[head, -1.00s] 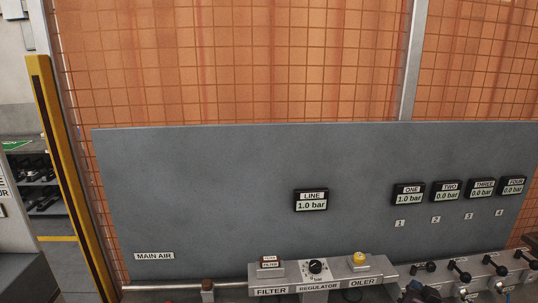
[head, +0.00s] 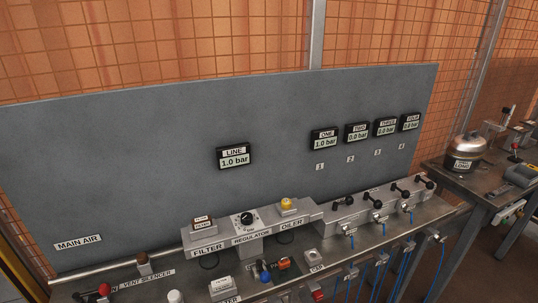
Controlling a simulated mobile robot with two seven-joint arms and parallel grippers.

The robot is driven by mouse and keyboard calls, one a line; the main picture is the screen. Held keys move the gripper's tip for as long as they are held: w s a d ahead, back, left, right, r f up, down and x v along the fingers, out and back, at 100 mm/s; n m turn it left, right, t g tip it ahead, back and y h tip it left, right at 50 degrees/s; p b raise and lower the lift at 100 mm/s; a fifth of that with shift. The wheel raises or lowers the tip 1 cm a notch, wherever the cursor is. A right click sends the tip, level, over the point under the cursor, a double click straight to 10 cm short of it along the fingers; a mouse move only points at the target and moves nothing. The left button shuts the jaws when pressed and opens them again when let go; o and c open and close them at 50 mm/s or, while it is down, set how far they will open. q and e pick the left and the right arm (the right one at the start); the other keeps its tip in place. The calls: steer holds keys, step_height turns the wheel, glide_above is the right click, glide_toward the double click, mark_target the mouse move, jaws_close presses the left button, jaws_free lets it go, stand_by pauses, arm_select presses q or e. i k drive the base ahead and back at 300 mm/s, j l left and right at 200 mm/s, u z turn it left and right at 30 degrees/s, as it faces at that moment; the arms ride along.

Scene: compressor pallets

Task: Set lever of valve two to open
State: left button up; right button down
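A grey manifold with a row of black-handled valve levers stands at the right end of the bench in the head view. The lever of valve two (head: 372,196) is the second from the left, below the number 2 tag (head: 350,159). Its exact angle is too small to tell. The display TWO (head: 358,133) reads 0.0 bar, and the display ONE (head: 324,139) reads 1.0 bar. The lever of valve one (head: 342,201) is to its left and the lever of valve three (head: 401,190) to its right. Neither of my grippers is in view.
The LINE display (head: 234,157) reads 1.0 bar on the grey panel (head: 130,150). The filter, regulator (head: 247,219) and oiler unit stands left of the valves. Blue hoses hang below the manifold. Loose fittings lie along the front. A second table (head: 478,184) stands at the right.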

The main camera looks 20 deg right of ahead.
mark_target(378, 204)
steer(key=k+j+z, duration=0.15)
steer(key=z, duration=1.25)
